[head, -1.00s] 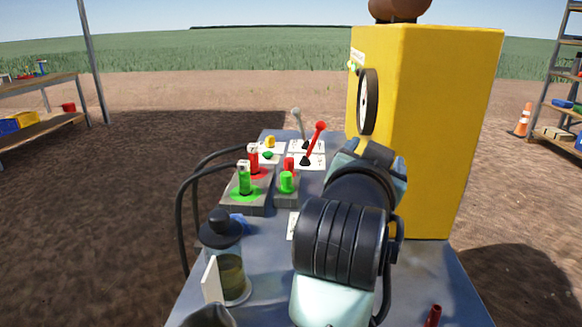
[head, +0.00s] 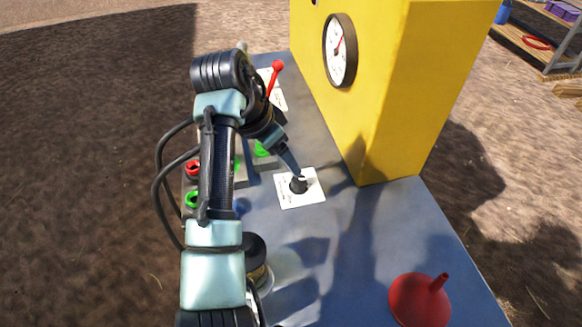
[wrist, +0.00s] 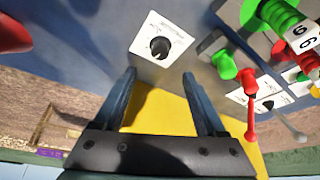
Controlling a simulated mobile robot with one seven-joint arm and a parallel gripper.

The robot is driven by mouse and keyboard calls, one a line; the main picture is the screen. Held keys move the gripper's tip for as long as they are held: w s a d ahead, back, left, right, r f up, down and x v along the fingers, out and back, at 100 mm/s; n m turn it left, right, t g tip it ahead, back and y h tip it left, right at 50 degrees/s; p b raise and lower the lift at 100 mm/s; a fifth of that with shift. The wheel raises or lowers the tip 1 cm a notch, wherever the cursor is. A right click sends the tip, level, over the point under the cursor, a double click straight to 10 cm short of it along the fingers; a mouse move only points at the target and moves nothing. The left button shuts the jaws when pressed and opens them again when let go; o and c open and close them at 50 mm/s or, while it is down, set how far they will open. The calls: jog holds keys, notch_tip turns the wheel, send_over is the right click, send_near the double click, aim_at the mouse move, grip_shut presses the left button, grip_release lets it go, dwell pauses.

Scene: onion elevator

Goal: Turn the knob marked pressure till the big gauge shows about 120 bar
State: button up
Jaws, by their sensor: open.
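A black knob (head: 299,184) stands on a white label plate (head: 312,196) on the grey-blue table. The plate's printing is too small to read. In the wrist view the knob (wrist: 160,46) shows beyond and between my fingertips. My gripper (wrist: 159,75) is open with nothing between its fingers. In the head view my gripper (head: 293,168) points down at the knob from the upper left, very close to it; whether it touches cannot be told. The big round gauge (head: 340,50) is on the yellow housing, with a red needle pointing up and slightly right. Its numbers are not legible.
A red lever (head: 276,75) stands behind the knob. A red funnel (head: 420,299) sits at front right. The yellow housing (head: 400,90) rises behind right. Table around the plate's front is clear.

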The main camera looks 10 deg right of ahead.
aim_at(298, 180)
jog(key=x, duration=1.1)
jog(key=shift+f, duration=0.1)
grip_shut()
